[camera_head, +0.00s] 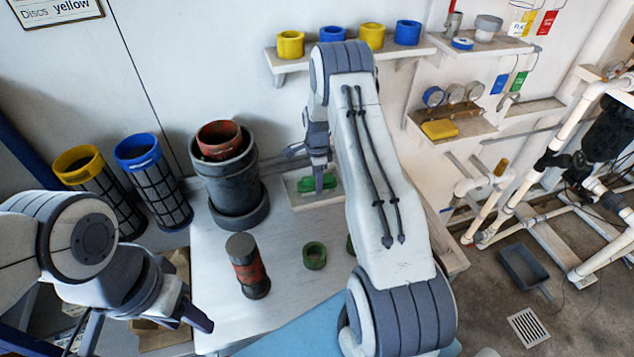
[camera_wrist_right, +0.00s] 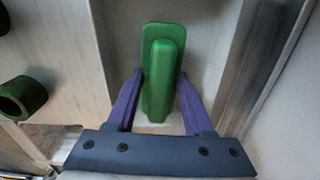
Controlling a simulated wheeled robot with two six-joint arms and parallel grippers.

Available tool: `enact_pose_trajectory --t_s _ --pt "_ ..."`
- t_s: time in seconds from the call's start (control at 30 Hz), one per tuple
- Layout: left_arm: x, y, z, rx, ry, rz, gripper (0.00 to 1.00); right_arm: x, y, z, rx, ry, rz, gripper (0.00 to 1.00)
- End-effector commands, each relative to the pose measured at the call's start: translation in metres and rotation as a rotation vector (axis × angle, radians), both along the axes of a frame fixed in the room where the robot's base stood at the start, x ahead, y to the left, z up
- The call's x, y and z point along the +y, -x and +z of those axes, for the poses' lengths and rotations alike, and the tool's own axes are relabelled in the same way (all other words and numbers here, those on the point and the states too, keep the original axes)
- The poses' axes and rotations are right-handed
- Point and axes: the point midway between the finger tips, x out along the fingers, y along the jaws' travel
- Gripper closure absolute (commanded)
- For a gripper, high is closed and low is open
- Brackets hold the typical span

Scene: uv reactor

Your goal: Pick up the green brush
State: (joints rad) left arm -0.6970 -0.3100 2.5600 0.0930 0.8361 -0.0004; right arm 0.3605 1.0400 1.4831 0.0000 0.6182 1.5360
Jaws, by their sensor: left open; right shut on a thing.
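The green brush (camera_head: 305,184) lies in a shallow white tray (camera_head: 318,201) at the back of the table. It also shows in the right wrist view (camera_wrist_right: 161,70), pointing away from my wrist. My right gripper (camera_head: 318,184) reaches down over the tray. In the wrist view its purple fingers (camera_wrist_right: 158,95) stand on both sides of the brush handle and are shut on it. The brush still appears to be down at the tray. My left gripper (camera_head: 145,332) is open and empty at the lower left, apart from the table things.
A large grey cylinder (camera_head: 229,180) stands left of the tray. A grey-and-red cylinder (camera_head: 247,267) and a green ring (camera_head: 314,256) stand nearer the front. Yellow-topped (camera_head: 92,188) and blue-topped (camera_head: 153,182) mesh cylinders stand at left. A wall shelf (camera_head: 390,54) is above.

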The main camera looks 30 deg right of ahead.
Motion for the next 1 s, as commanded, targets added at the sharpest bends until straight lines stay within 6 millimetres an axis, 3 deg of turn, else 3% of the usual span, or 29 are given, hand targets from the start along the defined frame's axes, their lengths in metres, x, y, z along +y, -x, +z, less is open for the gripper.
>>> enact_pose_trajectory --t_s 0.2,0.5,0.77,1.0 --pt "0.000 0.000 -0.010 0.000 0.000 0.000 0.50 0.001 0.004 0.008 -0.003 0.001 0.000 1.00" --pt "0.000 0.000 -0.025 0.000 0.000 0.000 0.50 0.000 0.003 0.072 -0.007 0.002 0.000 1.00" --pt "0.000 0.000 -0.039 0.000 0.000 0.000 0.50 0.015 0.059 0.068 0.002 -0.001 -0.001 1.00" --pt "0.000 0.000 -0.054 0.000 0.000 0.000 0.50 0.032 0.123 0.068 -0.001 0.000 -0.001 1.00"
